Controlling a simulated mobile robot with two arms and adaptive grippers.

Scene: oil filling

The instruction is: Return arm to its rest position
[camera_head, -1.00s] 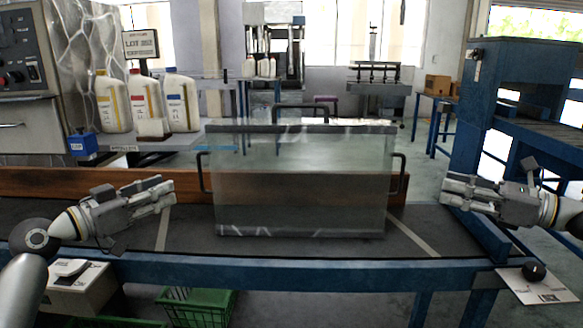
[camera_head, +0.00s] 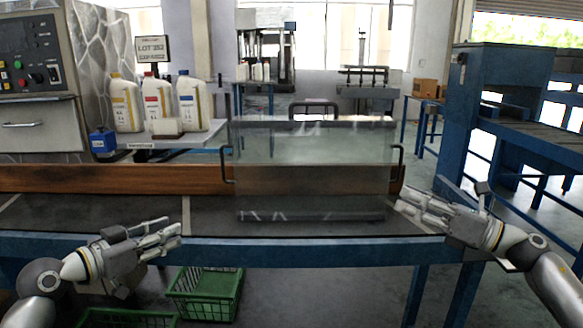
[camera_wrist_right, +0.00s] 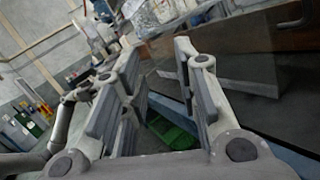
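My left gripper (camera_head: 172,240) is at the lower left in the head view, in front of the conveyor's near edge, and its fingers point right. Whether its fingers are apart is hard to tell there. My right gripper (camera_head: 404,204) is at the right in the head view, near the lower right corner of the glass tank, its fingers pointing left. In the right wrist view its two fingers (camera_wrist_right: 160,75) stand apart with nothing between them. The transparent tank (camera_head: 310,175) with dark handles stands on the dark conveyor (camera_head: 60,214), apart from the left gripper.
Several oil bottles (camera_head: 158,103) stand on a side table by a sign (camera_head: 151,49) and a small blue box (camera_head: 103,142). Green baskets (camera_head: 205,291) are below the conveyor. A blue machine frame (camera_head: 500,100) stands at the right. The floor beyond the tank is open.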

